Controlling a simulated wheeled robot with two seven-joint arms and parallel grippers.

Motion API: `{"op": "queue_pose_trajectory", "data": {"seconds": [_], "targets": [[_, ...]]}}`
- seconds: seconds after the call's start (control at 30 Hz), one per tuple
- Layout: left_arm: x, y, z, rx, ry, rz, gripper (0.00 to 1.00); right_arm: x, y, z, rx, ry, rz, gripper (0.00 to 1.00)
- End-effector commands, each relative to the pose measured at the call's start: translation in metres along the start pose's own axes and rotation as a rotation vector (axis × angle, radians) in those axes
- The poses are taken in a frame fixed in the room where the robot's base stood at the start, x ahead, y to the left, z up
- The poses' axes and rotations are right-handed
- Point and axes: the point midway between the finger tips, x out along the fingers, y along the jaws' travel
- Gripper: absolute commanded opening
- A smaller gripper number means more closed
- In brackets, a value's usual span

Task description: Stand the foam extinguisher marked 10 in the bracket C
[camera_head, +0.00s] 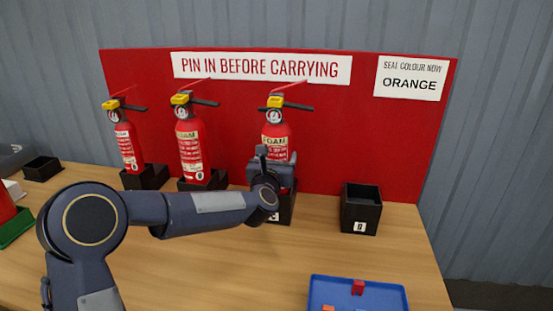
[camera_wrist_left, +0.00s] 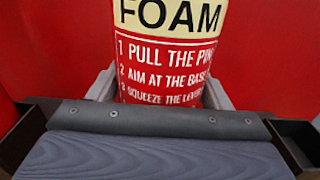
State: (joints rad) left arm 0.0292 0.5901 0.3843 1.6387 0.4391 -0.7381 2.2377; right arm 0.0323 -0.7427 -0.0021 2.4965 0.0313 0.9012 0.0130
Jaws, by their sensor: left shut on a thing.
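A red foam extinguisher (camera_head: 276,142) with a black lever, yellow pin tag and gauge stands upright at the third black bracket (camera_head: 286,214). My left gripper (camera_head: 273,172) is shut on its body from the front. The gripper hides its lower part and most of the bracket's label, so I cannot read the letter or tell if the base touches the bottom. In the left wrist view the FOAM label (camera_wrist_left: 170,55) is between the grey fingers (camera_wrist_left: 160,88), with dark bracket walls at both sides below. The number 10 does not show. My right gripper is out of view.
Two more red extinguishers (camera_head: 129,145) (camera_head: 190,148) stand in black brackets to the left. An empty black bracket (camera_head: 361,222) is at the right. A blue tray (camera_head: 315,288) with small red and orange pieces is at the front. A red board (camera_head: 370,150) closes off the back.

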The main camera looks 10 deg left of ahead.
Motion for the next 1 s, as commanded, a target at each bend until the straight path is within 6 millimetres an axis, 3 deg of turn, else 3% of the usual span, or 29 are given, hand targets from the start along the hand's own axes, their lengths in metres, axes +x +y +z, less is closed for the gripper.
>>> {"op": "queue_pose_trajectory", "data": {"seconds": [0.03, 0.33, 0.37, 0.53, 0.83, 1.0], "targets": [[0.000, 0.000, 0.009, -0.001, -0.018, 0.002, 0.27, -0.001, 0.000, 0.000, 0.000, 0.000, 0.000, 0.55], [0.000, 0.000, 0.009, -0.001, -0.017, 0.002, 0.27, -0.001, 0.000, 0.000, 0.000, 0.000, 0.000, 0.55], [0.000, 0.000, 0.009, -0.001, -0.017, 0.002, 0.75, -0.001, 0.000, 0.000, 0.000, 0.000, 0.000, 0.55], [0.000, 0.000, 0.006, -0.001, -0.011, 0.001, 0.97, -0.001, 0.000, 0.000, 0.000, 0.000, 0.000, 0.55], [-0.002, 0.000, -0.005, 0.000, 0.010, -0.002, 0.97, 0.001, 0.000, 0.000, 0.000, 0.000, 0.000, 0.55], [-0.022, 0.001, -0.002, 0.000, 0.003, 0.000, 0.97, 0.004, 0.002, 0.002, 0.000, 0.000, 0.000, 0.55]]}}
